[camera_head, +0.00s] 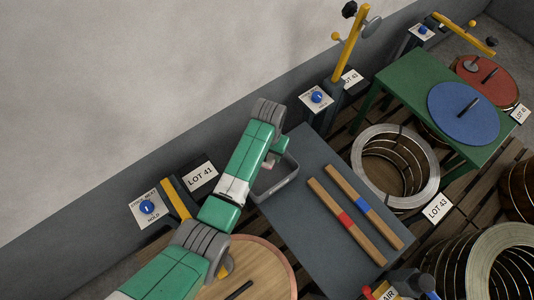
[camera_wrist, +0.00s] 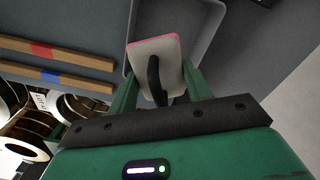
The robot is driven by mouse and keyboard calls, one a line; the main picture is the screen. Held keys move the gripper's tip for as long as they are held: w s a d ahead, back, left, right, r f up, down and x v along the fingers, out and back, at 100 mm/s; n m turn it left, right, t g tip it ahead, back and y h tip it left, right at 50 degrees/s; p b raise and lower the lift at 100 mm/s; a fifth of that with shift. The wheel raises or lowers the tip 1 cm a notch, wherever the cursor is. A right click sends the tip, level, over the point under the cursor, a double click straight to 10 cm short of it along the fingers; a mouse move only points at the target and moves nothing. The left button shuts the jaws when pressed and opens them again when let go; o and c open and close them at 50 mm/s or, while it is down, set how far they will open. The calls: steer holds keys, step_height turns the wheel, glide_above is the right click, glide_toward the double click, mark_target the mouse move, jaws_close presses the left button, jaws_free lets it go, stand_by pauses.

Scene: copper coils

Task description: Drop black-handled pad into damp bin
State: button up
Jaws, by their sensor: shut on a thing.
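In the wrist view, a pale pad (camera_wrist: 171,48) with a pink edge and a black handle (camera_wrist: 154,78) sits between the two green fingers of my gripper (camera_wrist: 160,72). My gripper is shut on it by the handle side. Behind the pad is a grey open bin (camera_wrist: 218,22), and the pad overlaps its opening in this view. In the head view the grey bin (camera_head: 288,186) stands at the far left end of the dark bench, partly hidden by my arm. My gripper (camera_head: 270,160) is over it, and only a small pinkish bit of the pad shows. The gap in height is unclear.
Two wooden bars, one with a red band (camera_head: 343,218) and one with a blue band (camera_head: 362,205), lie on the grey bench (camera_head: 300,220). A green table (camera_head: 412,82) with a blue disc (camera_head: 464,112) stands behind. Copper coils (camera_head: 395,165) stand to the right.

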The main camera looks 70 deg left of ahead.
step_height(320, 180, down, 5)
steer(key=b, duration=0.5)
steer(key=shift+f, duration=0.2)
steer(key=o, duration=1.1)
steer(key=shift+r, duration=0.1)
step_height(320, 180, up, 8)
steer(key=shift+f+p, duration=0.15)
steer(key=shift+p, duration=0.8)
